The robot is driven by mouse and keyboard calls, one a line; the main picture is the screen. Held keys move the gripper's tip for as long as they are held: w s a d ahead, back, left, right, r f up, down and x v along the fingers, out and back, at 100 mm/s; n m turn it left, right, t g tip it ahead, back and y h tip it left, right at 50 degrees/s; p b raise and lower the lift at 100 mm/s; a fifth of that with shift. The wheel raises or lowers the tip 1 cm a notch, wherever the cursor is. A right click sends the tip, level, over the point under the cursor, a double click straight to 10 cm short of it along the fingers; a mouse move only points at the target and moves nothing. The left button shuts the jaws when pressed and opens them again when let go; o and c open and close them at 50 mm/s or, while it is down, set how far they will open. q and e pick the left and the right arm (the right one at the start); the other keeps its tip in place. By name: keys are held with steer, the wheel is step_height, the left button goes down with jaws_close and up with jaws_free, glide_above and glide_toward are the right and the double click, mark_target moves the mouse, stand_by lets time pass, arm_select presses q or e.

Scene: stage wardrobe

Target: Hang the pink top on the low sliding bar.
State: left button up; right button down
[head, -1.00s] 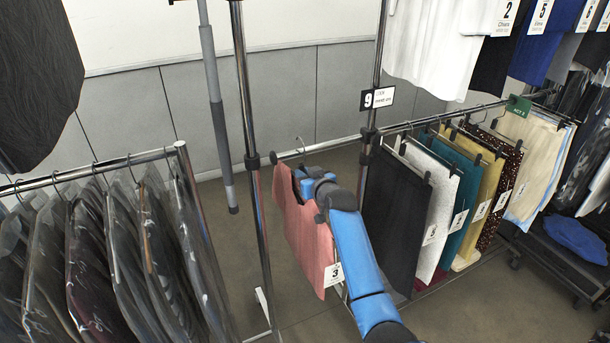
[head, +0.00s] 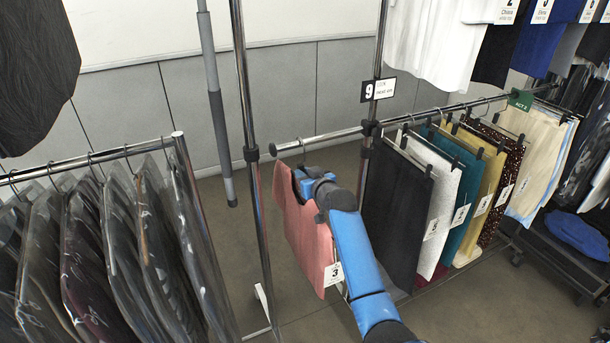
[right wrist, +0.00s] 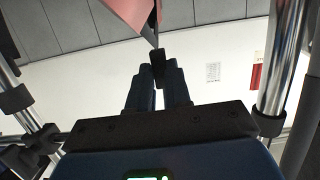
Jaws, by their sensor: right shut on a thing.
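The pink top (head: 303,240) hangs on a hanger in the middle of the head view, with a white tag marked 3 at its lower right corner. My right gripper (head: 303,183) is shut on a dark part of the hanger at the top's upper edge. In the right wrist view the fingers (right wrist: 158,78) close on a small black piece below the pink cloth (right wrist: 132,12). The low sliding bar (head: 335,135) ends in a dark knob at left. The hanger's hook (head: 302,148) overlaps the bar; I cannot tell whether it rests on it. My left gripper is out of view.
Trousers and skirts (head: 400,205) hang close on the right, beyond the upright with the sign 9 (head: 378,90). A chrome post (head: 246,110) stands just left of the top. Bagged garments (head: 110,250) fill a rail at left. Floor shows between.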

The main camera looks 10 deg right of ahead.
steer(key=c, duration=1)
jaws_free()
steer(key=shift+s, duration=0.1)
